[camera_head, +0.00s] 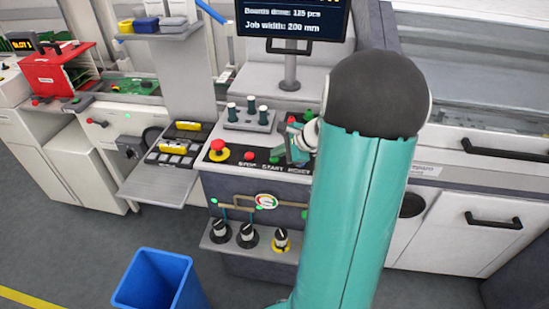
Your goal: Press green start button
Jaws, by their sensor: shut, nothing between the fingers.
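The control panel (230,172) has labels reading STOP, START and what looks like RESET along its front edge. A red button (249,155) sits above the STOP label. The START label (272,167) lies to its right. The spot just above START is beside my gripper's fingers, and the green start button there is too small and crowded to make out clearly. My gripper (286,155) is shut and empty, low over the panel at the START label's right. I cannot tell whether it touches anything. My teal arm hides the panel's right part.
A red mushroom button on yellow (217,147) is at the panel's left. Another green button (308,114) stands farther back. A monitor (292,18) rises behind. Black-and-white knobs (247,234) line a lower shelf. A blue bin (155,282) stands on the floor.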

